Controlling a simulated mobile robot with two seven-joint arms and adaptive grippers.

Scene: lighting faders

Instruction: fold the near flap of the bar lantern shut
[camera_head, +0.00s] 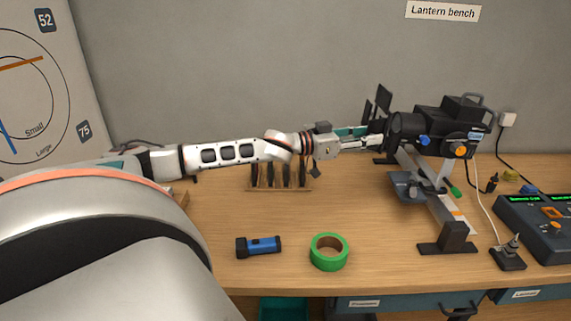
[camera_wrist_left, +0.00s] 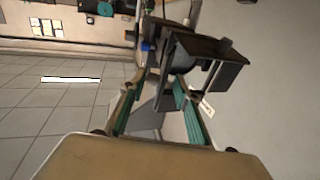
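The black bar lantern (camera_head: 428,128) sits on a silver bar at the back right, its front facing left. Dark flaps (camera_head: 383,98) stand out from its front end in the head view. In the left wrist view, dark flaps (camera_wrist_left: 222,72) spread from the lantern just beyond the fingers. I cannot tell for sure which is the near flap; my gripper partly covers this area. My left gripper (camera_head: 376,141) is at the lantern's front, and its teal-padded fingers (camera_wrist_left: 160,84) are apart in the wrist view. Contact with a flap cannot be made out. My right gripper is not in view.
A blue torch (camera_head: 259,247) and green tape roll (camera_head: 329,252) lie near the bench front. A tool rack (camera_head: 280,177) stands behind my forearm. A control desk (camera_head: 540,228) is at the right. The bar's black foot (camera_head: 447,239) stands on the bench. The middle is mostly free.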

